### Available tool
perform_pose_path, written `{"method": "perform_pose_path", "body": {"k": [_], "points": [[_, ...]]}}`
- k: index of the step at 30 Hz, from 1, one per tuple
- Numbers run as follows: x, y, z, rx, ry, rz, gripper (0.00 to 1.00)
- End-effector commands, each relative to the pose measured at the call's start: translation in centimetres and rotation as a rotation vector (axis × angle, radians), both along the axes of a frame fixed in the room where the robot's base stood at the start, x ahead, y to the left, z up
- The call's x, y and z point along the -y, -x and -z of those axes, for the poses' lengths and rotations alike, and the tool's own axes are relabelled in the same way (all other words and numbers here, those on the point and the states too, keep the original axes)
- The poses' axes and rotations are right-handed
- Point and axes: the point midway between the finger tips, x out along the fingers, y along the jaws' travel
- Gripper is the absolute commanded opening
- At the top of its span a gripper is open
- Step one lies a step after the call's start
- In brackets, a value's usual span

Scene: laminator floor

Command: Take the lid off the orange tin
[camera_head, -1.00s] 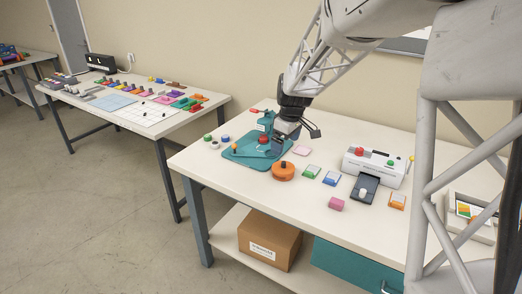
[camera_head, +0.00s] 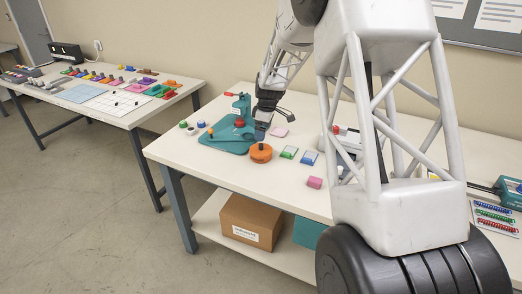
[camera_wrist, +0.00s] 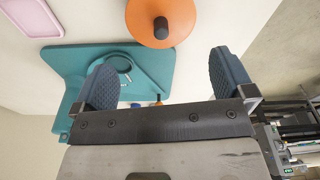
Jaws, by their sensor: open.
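The orange tin (camera_head: 261,154) is round and stands upright on the white table, just right of the teal press. A dark knob (camera_head: 260,146) rises from the middle of its top. The wrist view shows the tin (camera_wrist: 148,14) and its knob (camera_wrist: 161,28) from above at the top edge, with part of the tin cut off. My gripper (camera_wrist: 163,58) is open and empty, its two blue-grey fingers apart. The knob lies beyond the fingertips, between their lines. In the head view my gripper (camera_head: 261,133) is behind and above the tin, partly hidden.
The teal press (camera_head: 232,138) stands close to the tin's left. Green and blue-edged blocks (camera_head: 289,152) and a pink block (camera_head: 314,182) lie to its right. A pink-edged pad (camera_head: 280,132) lies behind. My arm hides much of the table's right side.

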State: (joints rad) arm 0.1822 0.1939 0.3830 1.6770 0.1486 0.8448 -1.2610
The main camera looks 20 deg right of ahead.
Motion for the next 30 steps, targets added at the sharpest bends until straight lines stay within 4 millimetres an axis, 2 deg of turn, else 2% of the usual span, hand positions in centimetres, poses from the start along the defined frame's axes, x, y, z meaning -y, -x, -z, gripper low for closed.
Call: {"method": "perform_pose_path", "body": {"k": [5, 15, 25, 30], "points": [[0.0, 0.0, 0.3, -0.001, -0.001, 0.0, 1.0], [-0.3, -0.1, 2.6, -0.001, 0.0, 0.0, 1.0], [-0.3, -0.1, 2.6, -0.001, -0.001, 0.001, 1.0], [-0.4, -0.1, 3.5, -0.002, 0.0, 0.001, 1.0]]}}
